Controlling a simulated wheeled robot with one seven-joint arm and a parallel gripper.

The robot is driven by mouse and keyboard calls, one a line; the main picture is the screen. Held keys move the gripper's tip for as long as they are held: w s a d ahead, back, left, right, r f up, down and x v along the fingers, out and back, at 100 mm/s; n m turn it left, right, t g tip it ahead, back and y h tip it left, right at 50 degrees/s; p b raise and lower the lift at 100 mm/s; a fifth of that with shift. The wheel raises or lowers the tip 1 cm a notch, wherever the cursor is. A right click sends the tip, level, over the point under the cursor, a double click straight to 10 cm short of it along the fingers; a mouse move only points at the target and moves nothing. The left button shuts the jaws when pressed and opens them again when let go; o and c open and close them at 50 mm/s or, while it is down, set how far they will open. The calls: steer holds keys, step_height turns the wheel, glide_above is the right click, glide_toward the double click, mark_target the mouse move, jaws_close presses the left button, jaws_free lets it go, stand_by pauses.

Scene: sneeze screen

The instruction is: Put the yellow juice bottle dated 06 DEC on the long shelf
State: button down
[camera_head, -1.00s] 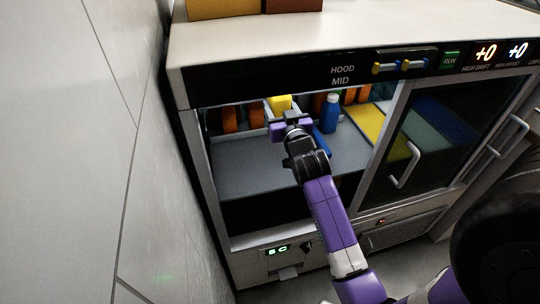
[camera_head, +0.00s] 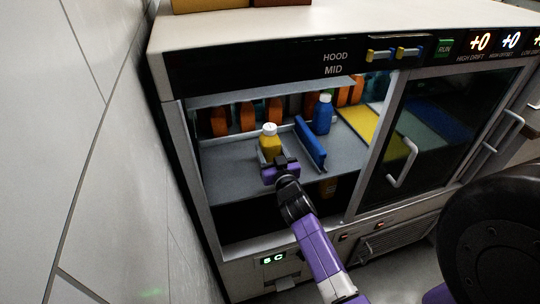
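A yellow juice bottle (camera_head: 270,145) with a white cap is upright inside the open left bay of the cabinet. Its date is not readable. My gripper (camera_head: 279,163) is right at the bottle's near side and seems shut on it; the fingertips are partly hidden. The bottle is over the grey shelf (camera_head: 225,178), beside low grey divider walls; I cannot tell whether its base touches.
A blue bottle (camera_head: 322,115) stands behind a blue divider (camera_head: 310,143) to the right. Several orange items (camera_head: 247,117) line the back. The hood (camera_head: 260,76) overhangs the opening, and a glass door (camera_head: 430,130) covers the right bay. A wall (camera_head: 100,170) is close at left.

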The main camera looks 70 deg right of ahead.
steer(key=shift+f, duration=0.15)
steer(key=shift+f, duration=0.1)
steer(key=c, duration=0.5)
jaws_free()
steer(key=shift+f, duration=0.1)
steer(key=shift+r, duration=0.2)
steer(key=b+v, duration=0.2)
steer(key=v, duration=1)
steer(key=a+f+n+t+y, duration=0.2)
steer(key=a+n+y, duration=0.15)
steer(key=a, duration=1.05)
steer(key=s+a+r+n+y, duration=0.2)
steer(key=s+a+n+y, duration=0.1)
steer(key=s+a+y, duration=0.2)
steer(key=s+a+r+n+t+y, duration=0.1)
steer(key=s+a+r+n+y, duration=0.2)
steer(key=s+a, duration=0.7)
steer(key=a+y, duration=0.2)
steer(key=a, duration=0.2)
steer(key=shift+a+r, duration=0.2)
